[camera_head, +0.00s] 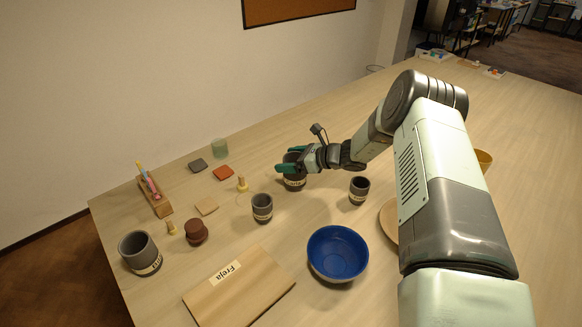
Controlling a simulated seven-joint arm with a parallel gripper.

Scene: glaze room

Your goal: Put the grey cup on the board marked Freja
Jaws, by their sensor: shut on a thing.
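My gripper (286,161), with teal fingers, is shut on a dark grey cup (294,183) with a pale label band near its foot. I cannot tell whether this cup touches the table. The wooden board marked Freja (252,293) lies flat at the front left, bare except for its white name label. Other dark grey cups stand on the table: a mid-sized one (262,207) between the held cup and the board, a small one (359,190) right of the held cup, and a wide one (139,252) at the far left. Their labels are too small to read.
A blue bowl (338,253) stands right of the board. A round plate (388,217) is partly hidden by my arm.

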